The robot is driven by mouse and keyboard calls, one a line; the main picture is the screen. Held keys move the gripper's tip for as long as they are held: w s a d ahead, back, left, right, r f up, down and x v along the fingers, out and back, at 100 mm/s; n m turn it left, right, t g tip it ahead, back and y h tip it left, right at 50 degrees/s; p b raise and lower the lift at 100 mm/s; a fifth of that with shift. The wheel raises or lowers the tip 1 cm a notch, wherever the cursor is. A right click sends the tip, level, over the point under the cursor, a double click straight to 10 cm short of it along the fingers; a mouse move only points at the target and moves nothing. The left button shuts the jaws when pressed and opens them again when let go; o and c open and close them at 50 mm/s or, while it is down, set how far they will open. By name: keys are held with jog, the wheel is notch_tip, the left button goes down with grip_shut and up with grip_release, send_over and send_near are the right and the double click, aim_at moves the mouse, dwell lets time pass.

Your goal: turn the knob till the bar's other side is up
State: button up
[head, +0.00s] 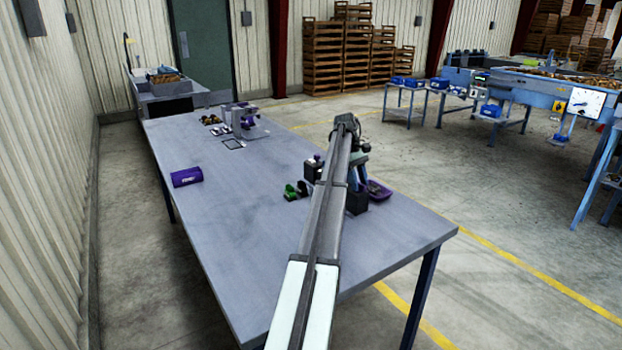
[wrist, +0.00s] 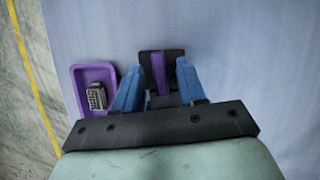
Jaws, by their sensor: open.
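In the wrist view, my gripper (wrist: 160,66) is open, its two blue fingers apart. A purple bar-shaped piece (wrist: 160,72) shows between the fingers, on or in front of a dark block (wrist: 176,58). I cannot tell if the fingers touch it, nor whether it is the knob or the bar. In the head view, my gripper (head: 357,174) is near the right edge of the table, just above a dark block (head: 357,201). My arm hides part of this spot, and no knob can be made out clearly there.
A purple tray (wrist: 76,72) holding a grey gridded piece (wrist: 96,97) lies left of my gripper. On the table (head: 240,270) are green and dark pieces (head: 296,190), a purple case (head: 187,177) and a grey-purple device (head: 243,122). The table's near left is clear.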

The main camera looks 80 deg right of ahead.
jog(key=n, duration=0.3)
jog(key=shift+w+a+g+h, duration=0.1)
jog(key=shift+a+g+h, duration=0.05)
jog(key=shift+g+h, duration=0.2)
jog(key=n+h, duration=0.2)
jog(key=n, duration=0.2)
jog(key=shift+a+n, duration=0.15)
jog(key=shift+n, duration=0.15)
jog(key=n+h, duration=0.1)
jog(key=n, duration=0.3)
jog(key=shift+a+h, duration=0.15)
jog(key=shift+h, duration=0.2)
jog(key=n+t+h, duration=0.1)
jog(key=n, duration=0.3)
jog(key=shift+n, duration=0.3)
jog(key=v, duration=1.4)
jog(key=w+a+f, duration=0.1)
jog(key=w+f, duration=0.2)
jog(key=w, duration=0.5)
jog(key=w+a+f+t, duration=0.1)
jog(key=w+a+f, duration=0.1)
jog(key=w, duration=0.7)
jog(key=w+a+f+m, duration=0.1)
jog(key=w+a+f, duration=0.1)
jog(key=w+f, duration=0.3)
jog(key=shift+w+h, duration=0.3)
jog(key=shift+w, duration=1.5)
jog(key=shift+s+a, duration=0.1)
jog(key=shift+a, duration=0.05)
